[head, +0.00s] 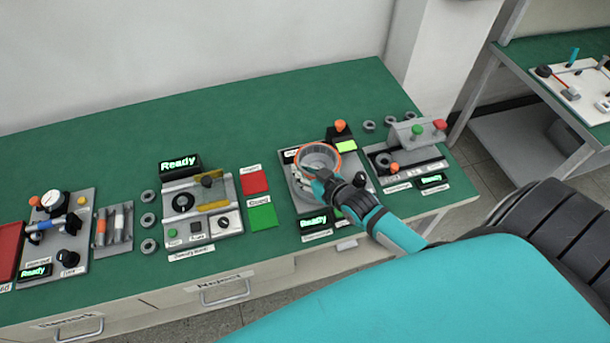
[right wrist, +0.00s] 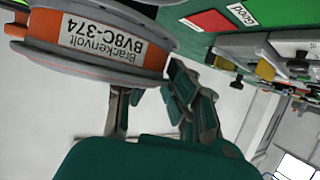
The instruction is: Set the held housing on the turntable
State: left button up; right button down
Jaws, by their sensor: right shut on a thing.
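The housing (head: 318,150) is a round, open grey ring with an orange rim. In the right wrist view the housing (right wrist: 95,42) shows an orange band and a white label reading "Brackenvolt BV8C-374". My right gripper (head: 322,180) is shut on its near side. The housing is over the grey station plate (head: 298,196) at the right-centre of the bench. The turntable is hidden beneath the housing, and I cannot tell whether the two touch. In the right wrist view the fingers (right wrist: 160,90) are partly behind the housing. My left gripper is not in view.
A grey fixture (head: 417,132) with buttons is to the right. Red (head: 254,181) and green (head: 262,217) pads lie left. The bench's back left is clear.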

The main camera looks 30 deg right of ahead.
jog(key=shift+w+d, duration=0.1)
jog(key=shift+d, duration=0.05)
jog(key=shift+w+f+b, duration=0.15)
jog(key=shift+f+b, duration=0.6)
jog(key=shift+b, duration=0.05)
jog(key=shift+f+b, duration=0.7)
jog(key=shift+b, duration=0.05)
jog(key=shift+f+b, duration=0.6)
jog(key=shift+f, duration=0.4)
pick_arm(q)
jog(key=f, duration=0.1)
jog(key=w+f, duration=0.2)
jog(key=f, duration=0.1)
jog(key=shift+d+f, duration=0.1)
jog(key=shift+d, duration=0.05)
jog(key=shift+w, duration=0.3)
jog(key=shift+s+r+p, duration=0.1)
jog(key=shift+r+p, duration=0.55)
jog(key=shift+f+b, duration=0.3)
pick_arm(e)
jog(key=shift+f, duration=0.5)
